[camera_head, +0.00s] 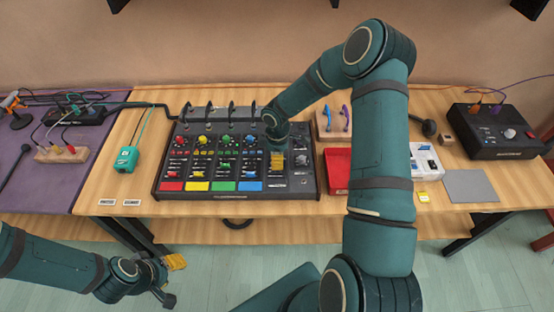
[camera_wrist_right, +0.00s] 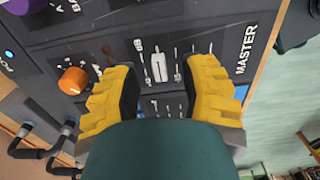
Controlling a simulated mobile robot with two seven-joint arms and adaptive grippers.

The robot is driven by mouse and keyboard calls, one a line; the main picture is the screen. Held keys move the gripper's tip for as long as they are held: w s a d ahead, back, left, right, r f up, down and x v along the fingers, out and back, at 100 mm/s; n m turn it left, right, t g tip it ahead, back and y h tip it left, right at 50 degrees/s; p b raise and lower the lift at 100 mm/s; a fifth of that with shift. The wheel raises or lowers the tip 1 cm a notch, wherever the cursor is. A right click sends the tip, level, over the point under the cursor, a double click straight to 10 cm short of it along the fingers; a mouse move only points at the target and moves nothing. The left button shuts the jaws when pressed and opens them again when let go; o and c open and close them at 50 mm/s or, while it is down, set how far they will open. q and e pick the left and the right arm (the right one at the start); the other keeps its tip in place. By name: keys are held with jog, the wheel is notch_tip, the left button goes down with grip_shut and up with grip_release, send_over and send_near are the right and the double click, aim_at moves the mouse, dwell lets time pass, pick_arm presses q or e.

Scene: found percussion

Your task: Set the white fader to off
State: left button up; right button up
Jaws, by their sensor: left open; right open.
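The mixer (camera_head: 313,178) lies on the wooden table, with rows of coloured knobs and red, yellow, green and blue pads. In the right wrist view, the white fader (camera_wrist_right: 157,67) stands out on the dark panel beside the MASTER label. My right gripper (camera_head: 277,160) is over the mixer's right part and hides the fader in the head view. Its yellow fingers (camera_wrist_right: 160,80) are open, one on each side of the fader, with gaps to it; contact with the panel cannot be told. My left gripper (camera_head: 170,276) is open and empty, low in front of the table.
An orange knob (camera_wrist_right: 73,80) is near one right finger. A red tray (camera_head: 337,170) and a wooden holder (camera_head: 322,128) stand right of the mixer. A teal box (camera_head: 127,158) is at its left. A black device (camera_head: 490,135) is at the far right.

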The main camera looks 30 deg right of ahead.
jog(key=shift+f, duration=0.6)
grip_shut()
